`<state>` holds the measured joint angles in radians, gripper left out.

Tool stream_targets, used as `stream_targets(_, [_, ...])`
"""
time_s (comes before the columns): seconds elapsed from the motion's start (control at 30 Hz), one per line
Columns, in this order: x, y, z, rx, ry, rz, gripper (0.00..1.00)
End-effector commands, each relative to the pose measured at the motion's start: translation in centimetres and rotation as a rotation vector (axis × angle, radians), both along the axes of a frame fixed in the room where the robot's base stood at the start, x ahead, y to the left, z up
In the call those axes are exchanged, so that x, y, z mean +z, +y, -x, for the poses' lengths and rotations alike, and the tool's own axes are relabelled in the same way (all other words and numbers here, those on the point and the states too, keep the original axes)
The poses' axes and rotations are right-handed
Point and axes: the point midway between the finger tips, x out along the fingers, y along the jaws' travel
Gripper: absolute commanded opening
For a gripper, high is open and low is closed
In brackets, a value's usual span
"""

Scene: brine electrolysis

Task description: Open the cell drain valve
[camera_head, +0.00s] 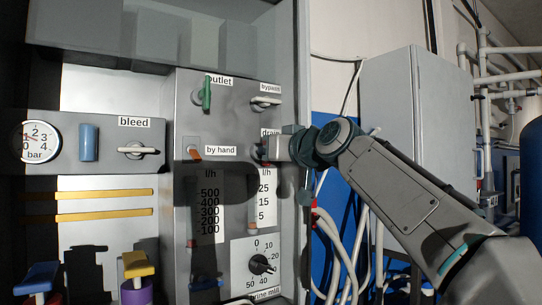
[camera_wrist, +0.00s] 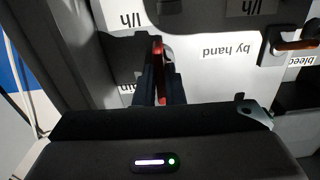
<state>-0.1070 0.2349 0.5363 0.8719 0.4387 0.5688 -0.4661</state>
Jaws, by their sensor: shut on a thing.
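The drain valve sits on the grey panel, below the bypass valve. Its label (camera_head: 269,132) is partly covered by my arm, and its handle is mostly hidden in the head view. My gripper (camera_head: 264,151) is at this valve, reaching in from the right. In the wrist view, a thin red handle (camera_wrist: 158,56) stands between the two dark fingers of my gripper (camera_wrist: 158,80). The fingers are shut on it. The wrist picture is turned, with the panel text upside down. The handle looks in line with the fingers there; the valve body is hard to make out.
The green outlet handle (camera_head: 207,94) and pale bypass handle (camera_head: 266,101) are above. An orange by-hand handle (camera_head: 194,153) is to the left, the bleed handle (camera_head: 138,151) further left. A dial (camera_head: 261,264) is below. White hoses (camera_head: 334,240) hang at right.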

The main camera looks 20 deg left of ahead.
Motion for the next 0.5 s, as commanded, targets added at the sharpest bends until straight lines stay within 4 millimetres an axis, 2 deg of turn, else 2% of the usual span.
stream_targets(0.5, [0.06, 0.01, 0.03, 0.001, -0.039, 0.032, 0.00])
